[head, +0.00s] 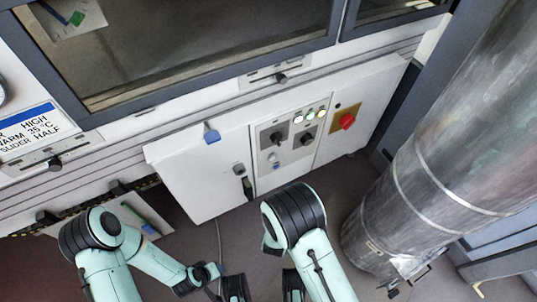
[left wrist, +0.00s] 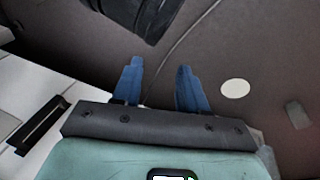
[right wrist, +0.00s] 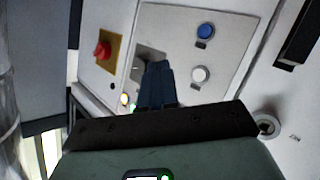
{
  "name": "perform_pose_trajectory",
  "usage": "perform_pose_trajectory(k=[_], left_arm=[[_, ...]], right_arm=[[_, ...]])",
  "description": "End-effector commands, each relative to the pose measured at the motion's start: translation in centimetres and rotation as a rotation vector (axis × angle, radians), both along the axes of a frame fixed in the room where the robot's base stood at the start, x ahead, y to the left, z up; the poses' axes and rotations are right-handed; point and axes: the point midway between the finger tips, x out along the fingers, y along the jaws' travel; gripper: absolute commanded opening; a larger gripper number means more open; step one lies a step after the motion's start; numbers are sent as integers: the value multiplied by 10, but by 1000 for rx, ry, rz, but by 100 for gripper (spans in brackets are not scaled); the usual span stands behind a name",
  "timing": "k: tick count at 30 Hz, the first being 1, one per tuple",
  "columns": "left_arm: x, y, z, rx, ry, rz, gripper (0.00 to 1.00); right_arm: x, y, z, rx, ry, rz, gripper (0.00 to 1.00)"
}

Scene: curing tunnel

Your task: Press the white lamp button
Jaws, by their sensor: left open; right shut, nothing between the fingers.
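The white button (right wrist: 200,73) is a pale round cap on the grey control panel (right wrist: 222,15), beside a blue button (right wrist: 205,31) in the right wrist view. In the head view the white button (head: 273,158) sits just above the blue one (head: 276,167). My right gripper (right wrist: 157,70) is shut and empty, in front of the panel, its fingertips left of the white button and partly covering a rotary switch. It appears apart from the panel. My left gripper (left wrist: 160,67) is open and empty above the floor, away from the panel.
Several lit lamps (head: 309,115) are above two rotary switches on the panel. A dark door handle (head: 247,187) is at lower left. A large metal pipe (head: 440,160) stands at the right.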

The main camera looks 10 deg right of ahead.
Motion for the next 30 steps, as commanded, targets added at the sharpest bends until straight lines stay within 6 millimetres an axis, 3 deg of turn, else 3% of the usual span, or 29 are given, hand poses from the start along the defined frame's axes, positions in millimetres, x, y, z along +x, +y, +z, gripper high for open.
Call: perform_pose_trajectory(k=[16,21,30], left_arm=[[4,2,-4,5,-10,4,43],[14,8,-12,18,-36,15,43],[-12,14,-42,19,56,22,43]], right_arm=[[6,3,2,-7,-13,0,0],[24,11,1,-4,-15,1,0],[58,24,1,-5,-14,0,0]])
